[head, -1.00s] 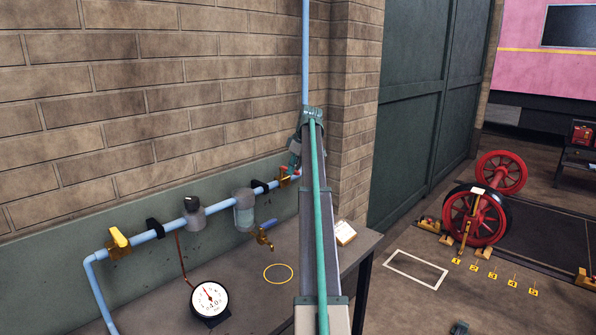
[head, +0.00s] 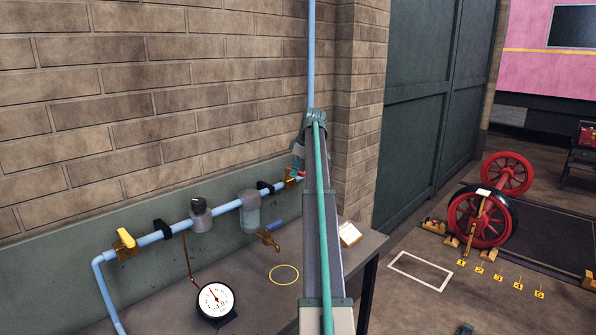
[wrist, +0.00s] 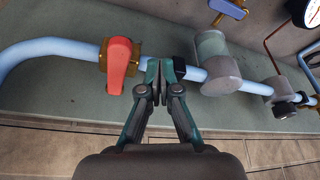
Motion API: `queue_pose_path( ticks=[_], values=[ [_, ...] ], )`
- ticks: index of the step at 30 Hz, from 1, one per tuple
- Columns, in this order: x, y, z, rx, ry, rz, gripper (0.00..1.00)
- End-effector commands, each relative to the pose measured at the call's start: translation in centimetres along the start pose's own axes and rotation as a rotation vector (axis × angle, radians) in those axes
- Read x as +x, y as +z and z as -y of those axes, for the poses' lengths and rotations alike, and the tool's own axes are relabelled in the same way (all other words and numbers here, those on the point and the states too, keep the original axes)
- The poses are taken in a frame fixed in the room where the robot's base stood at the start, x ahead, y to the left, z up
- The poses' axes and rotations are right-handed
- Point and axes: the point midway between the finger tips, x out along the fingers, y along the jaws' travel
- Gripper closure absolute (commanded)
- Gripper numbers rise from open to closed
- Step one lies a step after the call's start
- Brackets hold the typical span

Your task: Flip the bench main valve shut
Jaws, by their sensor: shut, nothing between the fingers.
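A red lever handle (wrist: 118,68) sits on a brass valve body (wrist: 135,56) on the blue pipe (wrist: 60,50). In the wrist view the lever looks crosswise to the pipe. The red lever valve also shows small in the head view (head: 289,176), at the right end of the pipe beside my arm. My gripper (wrist: 157,88) is shut and empty, with its fingertips over the pipe just right of the red lever in the wrist view. The fingers look apart from the lever; I cannot tell their depth. In the head view my arm partly hides this area.
A yellow lever valve (head: 124,238), a grey regulator (head: 200,216) and a filter bowl (head: 250,213) sit along the pipe. A brass tap (head: 268,240) hangs below. A gauge (head: 215,300) stands on the bench. The brick wall (head: 150,100) rises close behind.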

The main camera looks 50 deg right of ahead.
Motion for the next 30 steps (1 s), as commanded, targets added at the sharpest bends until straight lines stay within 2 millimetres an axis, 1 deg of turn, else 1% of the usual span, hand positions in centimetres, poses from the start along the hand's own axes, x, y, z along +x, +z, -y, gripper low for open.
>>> queue_pose_path(
  ticks=[1, 2, 3, 4, 9, 15, 21, 30],
  values=[
    [0.1, -0.5, 1.2, -0.005, -0.003, 0.0, 1.0],
    [0.0, -0.7, 1.4, -0.005, -0.004, -0.001, 1.0],
    [-0.9, -0.8, 0.3, -0.003, -0.002, -0.001, 1.0],
    [-1.6, -1.0, 0.1, -0.003, -0.001, -0.002, 1.0],
    [-4.9, -1.7, -0.9, -0.003, -0.004, -0.003, 1.0],
    [-7.8, -2.2, -1.7, -0.004, -0.006, -0.002, 1.0],
    [-9.0, -2.4, -1.9, -0.004, -0.008, -0.002, 1.0],
    [-9.1, -2.5, -1.8, -0.004, -0.008, -0.002, 1.0]
  ],
)
